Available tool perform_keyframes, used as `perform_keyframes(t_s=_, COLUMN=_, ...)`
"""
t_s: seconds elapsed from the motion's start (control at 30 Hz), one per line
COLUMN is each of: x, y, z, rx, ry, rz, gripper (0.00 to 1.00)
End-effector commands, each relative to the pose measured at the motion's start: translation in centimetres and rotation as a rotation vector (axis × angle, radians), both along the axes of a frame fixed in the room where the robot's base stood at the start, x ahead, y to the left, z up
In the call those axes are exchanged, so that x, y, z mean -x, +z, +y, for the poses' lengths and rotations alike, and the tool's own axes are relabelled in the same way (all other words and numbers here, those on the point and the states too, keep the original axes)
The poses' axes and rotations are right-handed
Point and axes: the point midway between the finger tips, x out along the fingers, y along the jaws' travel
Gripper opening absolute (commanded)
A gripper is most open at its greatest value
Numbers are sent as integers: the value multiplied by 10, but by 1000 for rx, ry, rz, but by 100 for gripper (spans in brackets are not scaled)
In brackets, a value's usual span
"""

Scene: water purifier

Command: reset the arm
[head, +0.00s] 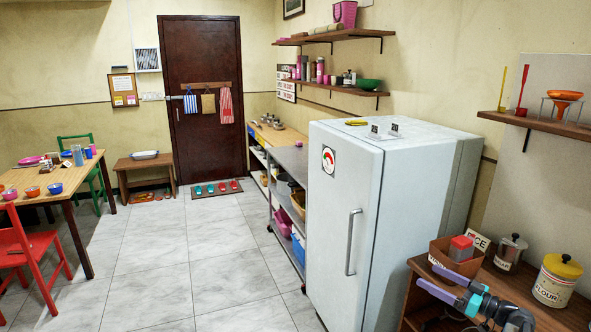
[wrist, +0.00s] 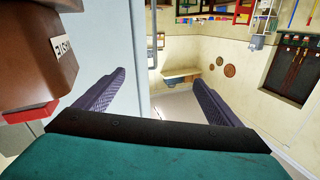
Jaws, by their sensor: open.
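My gripper (head: 428,276) is at the lower right of the head view, over the front of the brown wooden counter (head: 535,306). Its two purple fingers point left and stand apart with nothing between them. In the wrist view my gripper (wrist: 158,79) is also open and empty, with the room beyond its fingers. A brown box (head: 440,258) with a red-topped container (head: 461,247) in it stands just behind the fingers on the counter. The brown box (wrist: 35,50) fills the upper left of the wrist view, close to the left finger.
A white fridge (head: 350,215) stands left of the counter. Sugar (head: 510,254) and flour (head: 556,282) canisters stand behind and right of my gripper. A shelf (head: 540,123) with an orange funnel (head: 565,95) is above. The tiled floor (head: 210,260) is open; a table (head: 75,200) stands left.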

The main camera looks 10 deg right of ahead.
Motion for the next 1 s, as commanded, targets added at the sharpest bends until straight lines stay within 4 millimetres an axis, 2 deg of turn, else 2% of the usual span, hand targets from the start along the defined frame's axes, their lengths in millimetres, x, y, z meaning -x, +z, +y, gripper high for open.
perform_keyframes(t_s=0.03, x=-8, y=-7, z=21, rx=-20, ry=19, rz=3, gripper=88)
perform_keyframes(t_s=0.1, x=-19, y=-17, z=44, rx=-45, ry=34, rz=6, gripper=88)
perform_keyframes(t_s=0.5, x=-73, y=-73, z=165, rx=-174, ry=5, rz=28, gripper=88)
perform_keyframes(t_s=0.77, x=-97, y=-120, z=229, rx=-222, ry=-109, rz=73, gripper=88)
perform_keyframes(t_s=1.0, x=-103, y=-181, z=275, rx=-220, ry=-264, rz=168, gripper=88)
